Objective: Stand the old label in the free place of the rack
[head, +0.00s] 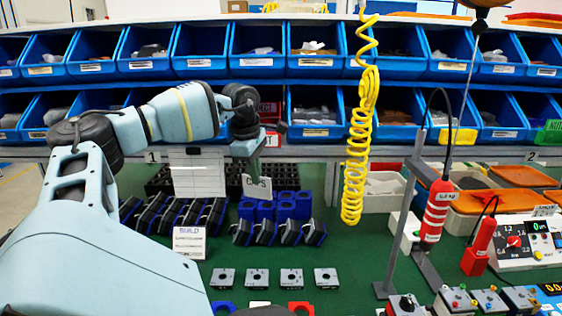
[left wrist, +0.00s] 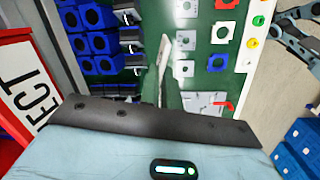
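My left gripper (head: 253,168) points down over the back of the green bench. It is shut on a small white label (head: 257,187) that reads CAPS and hangs below the fingers, above the table. In the left wrist view the label (left wrist: 162,68) shows nearly edge-on between the fingertips. A white block with several horizontal bands (head: 196,172) stands left of the gripper; I cannot tell whether it is the rack, and no free place is clear.
A white BUILD card (head: 189,242) stands at front left. Two rows of blue bins (head: 262,66) line the back. A yellow coiled hose (head: 358,150) hangs to the right.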

